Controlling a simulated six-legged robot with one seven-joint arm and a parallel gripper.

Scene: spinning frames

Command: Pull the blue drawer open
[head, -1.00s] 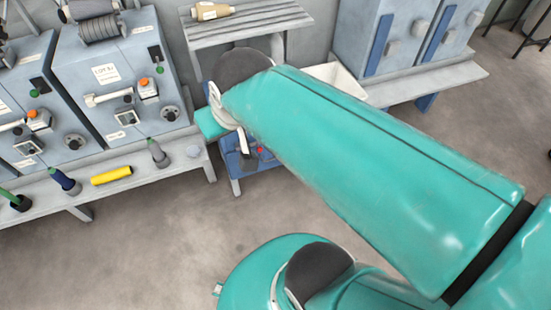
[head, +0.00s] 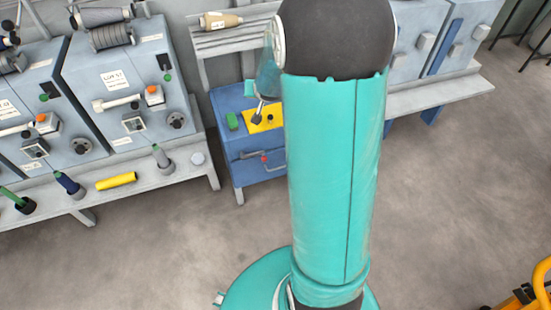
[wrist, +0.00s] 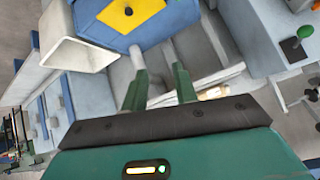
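The blue drawer (head: 245,166) is in the front of a small blue cabinet, left of my raised arm in the head view. Grey handles (head: 250,155) and a small red spot show on its front; the right part is hidden behind my arm. The front looks flush with the cabinet. In the wrist view the cabinet's blue top (wrist: 95,35) shows at the top, and the drawer front cannot be made out. My gripper (wrist: 160,88) has its two green fingers apart with nothing clearly held between them. In the head view it is mostly hidden by my arm.
Grey machines (head: 115,80) on a bench stand left, with a yellow cylinder (head: 116,181). The floor in front is clear.

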